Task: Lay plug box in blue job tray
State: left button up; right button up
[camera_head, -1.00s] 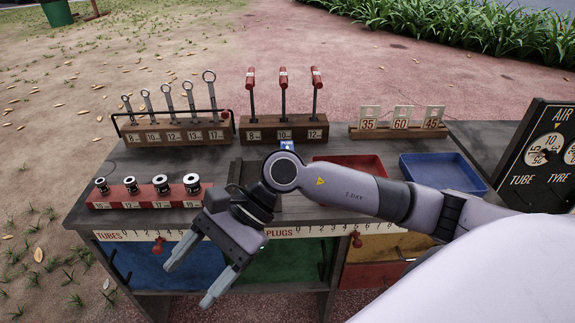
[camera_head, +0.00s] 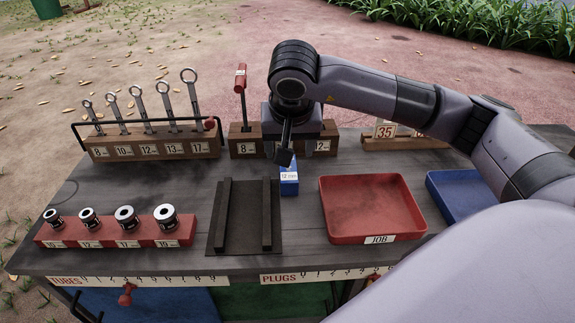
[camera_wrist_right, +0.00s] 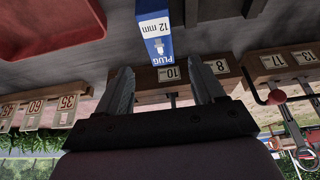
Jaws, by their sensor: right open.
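The plug box (camera_head: 289,184), a small blue and white box marked 12 mm, stands on the cart top just right of the dark railed mat. It also shows in the right wrist view (camera_wrist_right: 153,30), beyond the fingertips and roughly in line with the gap between them. My right gripper (camera_head: 284,157) is open and empty, at the box's far side. In the wrist view its fingers (camera_wrist_right: 160,76) are spread apart. The blue tray (camera_head: 437,192) is at the right, partly hidden by my right arm. My left gripper is out of view.
A red tray (camera_head: 371,210) labelled JOB lies between the box and the blue tray. A wooden tool block (camera_head: 243,143) stands behind the box. A socket rack (camera_head: 118,232) and spanner rack (camera_head: 155,145) are at the left. The railed mat (camera_head: 240,235) is empty.

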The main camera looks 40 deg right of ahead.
aim_at(288, 175)
jog(key=x, duration=0.2)
jog(key=b+x, duration=0.1)
jog(key=x, duration=0.3)
jog(key=shift+s+a+f, duration=0.3)
jog(key=shift+s, duration=0.05)
jog(key=shift+w+d+f, duration=0.1)
jog(key=shift+w+f, duration=0.1)
jog(key=shift+f, duration=0.1)
jog(key=c, duration=1.1)
